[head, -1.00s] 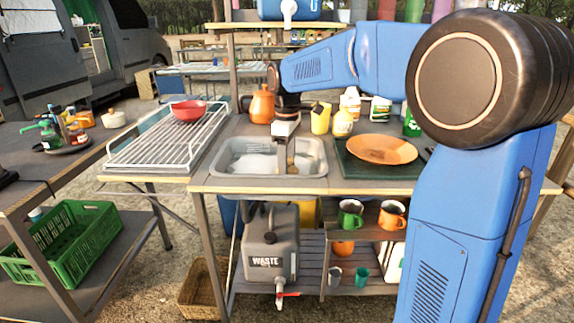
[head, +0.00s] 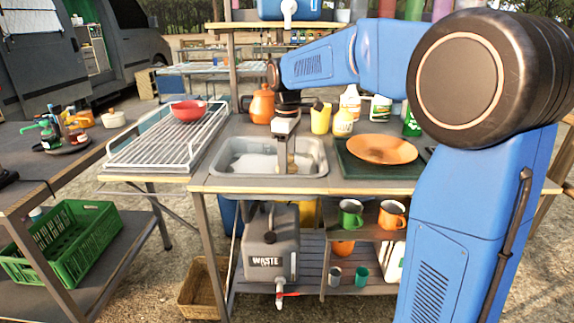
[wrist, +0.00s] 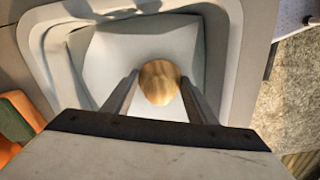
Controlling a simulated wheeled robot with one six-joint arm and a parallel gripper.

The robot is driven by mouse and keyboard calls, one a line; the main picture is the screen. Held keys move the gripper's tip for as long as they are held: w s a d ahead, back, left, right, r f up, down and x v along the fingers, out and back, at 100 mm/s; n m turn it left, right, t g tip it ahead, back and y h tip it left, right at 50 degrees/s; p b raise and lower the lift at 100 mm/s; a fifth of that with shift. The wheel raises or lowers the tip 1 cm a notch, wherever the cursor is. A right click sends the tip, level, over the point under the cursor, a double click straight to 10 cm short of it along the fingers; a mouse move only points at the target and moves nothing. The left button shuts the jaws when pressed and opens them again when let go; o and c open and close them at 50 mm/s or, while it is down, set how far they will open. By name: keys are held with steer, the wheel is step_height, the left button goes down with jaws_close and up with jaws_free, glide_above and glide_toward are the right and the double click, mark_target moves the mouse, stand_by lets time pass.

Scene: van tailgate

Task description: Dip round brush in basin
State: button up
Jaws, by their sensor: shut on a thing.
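The basin (head: 229,166) is a grey rectangular sink set in the counter. My gripper (head: 286,165) points straight down over it, with the fingers reaching into the basin's opening. In the wrist view my gripper (wrist: 160,84) is shut on the round brush (wrist: 158,82). Only the round, light wooden top of the brush shows between the two fingers. Its bristles are hidden below, so I cannot tell whether they touch the basin floor or any liquid. The pale basin interior (wrist: 110,55) surrounds the brush in the wrist view.
A wire rack (head: 150,152) with a red bowl (head: 188,110) stands left of the basin. An orange plate (head: 381,149) lies on a dark mat to the right. An orange kettle (head: 262,106), a yellow jug (head: 321,118) and bottles (head: 350,101) stand behind.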

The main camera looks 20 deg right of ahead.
steer(key=shift+r, duration=5.8)
